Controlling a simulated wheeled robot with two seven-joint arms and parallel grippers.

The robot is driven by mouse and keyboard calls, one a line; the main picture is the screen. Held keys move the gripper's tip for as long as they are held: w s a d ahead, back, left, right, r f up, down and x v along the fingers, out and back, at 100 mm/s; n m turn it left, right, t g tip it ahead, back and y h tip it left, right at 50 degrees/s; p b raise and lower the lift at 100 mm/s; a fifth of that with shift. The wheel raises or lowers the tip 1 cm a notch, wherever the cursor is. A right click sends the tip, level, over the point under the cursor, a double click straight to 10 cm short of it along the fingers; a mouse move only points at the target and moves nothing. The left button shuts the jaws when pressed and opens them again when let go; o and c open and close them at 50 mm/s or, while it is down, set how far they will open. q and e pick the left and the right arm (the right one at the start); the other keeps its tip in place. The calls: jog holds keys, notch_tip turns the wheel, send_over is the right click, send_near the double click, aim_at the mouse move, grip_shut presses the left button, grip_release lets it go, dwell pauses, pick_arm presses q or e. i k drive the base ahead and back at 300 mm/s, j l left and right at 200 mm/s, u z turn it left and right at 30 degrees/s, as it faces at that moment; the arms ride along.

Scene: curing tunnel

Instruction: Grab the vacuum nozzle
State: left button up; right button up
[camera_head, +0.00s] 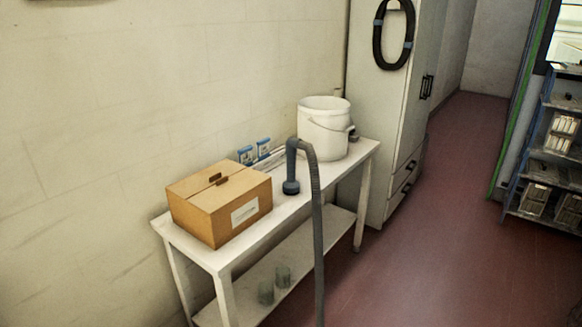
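The vacuum nozzle (291,186) is a dark blue-grey round head standing on the white table (289,211), between a cardboard box and a white bucket. Its grey ribbed hose (317,230) rises from the head, bends over at the top and hangs down in front of the table edge to the bottom of the view. Neither of my grippers shows in the head view, and nothing is seen touching the nozzle.
The closed cardboard box (221,205) stands left of the nozzle, the white bucket (324,128) behind it to the right. Two glass jars (266,292) sit on the lower shelf. A tall cabinet (384,125) stands past the table. The red floor (440,240) at right is clear.

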aim_at(291, 187)
jog(key=i, duration=0.35)
jog(key=k, duration=0.4)
jog(key=i+l+u, duration=0.1)
jog(key=i+l, duration=0.15)
jog(key=i+l+u, duration=0.1)
jog(key=i+l, duration=0.15)
jog(key=l, duration=0.2)
jog(key=i+l, duration=0.25)
jog(key=l, duration=0.15)
jog(key=i+l+u, duration=0.15)
jog(key=l, duration=0.2)
jog(key=i+l+u, duration=0.1)
jog(key=i+l, duration=0.2)
jog(key=l, duration=0.15)
jog(key=i+l+u, duration=0.1)
jog(key=l, duration=0.3)
jog(key=i+l, duration=0.25)
jog(key=l, duration=0.2)
jog(key=i+l+u, duration=0.15)
jog(key=l, duration=0.3)
jog(key=i, duration=0.05)
